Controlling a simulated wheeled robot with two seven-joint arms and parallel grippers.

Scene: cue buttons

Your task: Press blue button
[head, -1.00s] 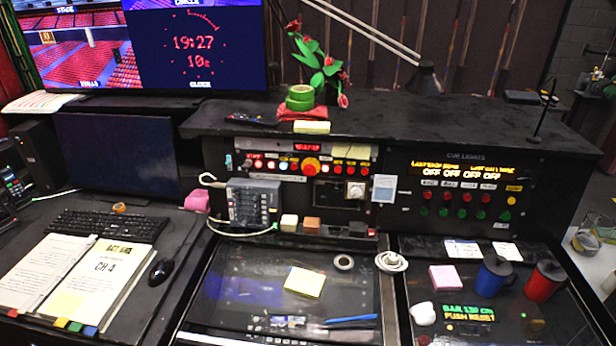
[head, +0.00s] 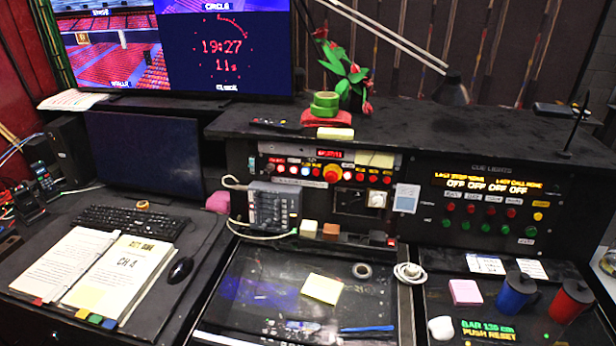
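A control panel (head: 342,196) stands in the middle, with a row of small lit buttons in red and white. One larger orange-red round button (head: 332,173) sits in that row. The small buttons are too small to tell surely which one is blue. A cue lights panel (head: 482,207) to the right carries red buttons (head: 490,210) above green ones (head: 484,227), plus a yellow one (head: 539,205). No clear blue button shows there. Neither of my grippers is in view.
A grey telephone-like keypad unit (head: 273,207) stands before the panel's left part. Blue (head: 515,293) and red (head: 570,301) mugs stand at the front right. A keyboard (head: 133,221), open script (head: 95,272) and mouse (head: 180,270) lie at left. Tape and yellow notes (head: 322,288) lie mid-desk.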

